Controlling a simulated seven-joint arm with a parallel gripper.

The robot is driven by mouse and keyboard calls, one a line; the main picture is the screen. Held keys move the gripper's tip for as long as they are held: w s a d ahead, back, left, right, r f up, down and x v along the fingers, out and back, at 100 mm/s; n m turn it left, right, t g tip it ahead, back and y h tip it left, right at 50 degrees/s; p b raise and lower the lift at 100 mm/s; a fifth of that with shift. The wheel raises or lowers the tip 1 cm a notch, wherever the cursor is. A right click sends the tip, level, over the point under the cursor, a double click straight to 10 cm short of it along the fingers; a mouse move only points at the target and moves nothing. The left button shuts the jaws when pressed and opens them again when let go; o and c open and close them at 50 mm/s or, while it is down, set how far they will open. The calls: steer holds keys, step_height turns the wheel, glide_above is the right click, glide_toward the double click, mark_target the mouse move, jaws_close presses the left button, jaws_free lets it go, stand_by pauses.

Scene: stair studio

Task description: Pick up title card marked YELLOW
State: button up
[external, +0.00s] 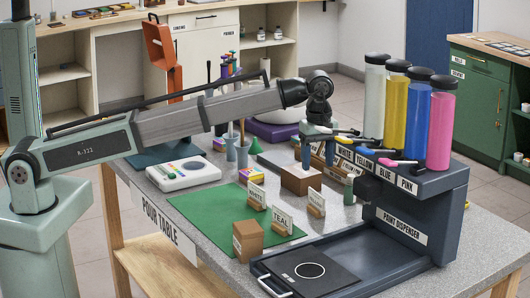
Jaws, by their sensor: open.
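Three small title cards in wooden holders stand near the middle of the pour table. One reads TEAL (282,219), and one behind it to the left seems to read WHITE (256,194). The third card (316,199), to the right, is angled and its word is too small to read. I cannot make out YELLOW on any card; a YELLOW label (363,161) shows on the paint dispenser. My gripper (318,160) points down, open, above and behind the cards near a brown block (300,181). Nothing shows held in it.
The paint dispenser (420,215) with tall white, yellow, blue and pink bottles stands close to the right of my gripper. A brown box (247,241) stands at the front of the green mat (212,210). The mat's left part is mostly clear.

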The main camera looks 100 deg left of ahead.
steer(key=n, duration=0.1)
glide_above(317, 208)
steer(key=f, duration=0.8)
steer(key=shift+s+d+f, duration=0.15)
steer(key=shift+d+f, duration=0.05)
steer(key=shift+f, duration=0.05)
steer(key=shift+a+f, duration=0.25)
steer(key=shift+f, duration=1.1)
steer(key=shift+a+f, duration=0.2)
steer(key=shift+f, duration=1.1)
steer(key=c, duration=1.1)
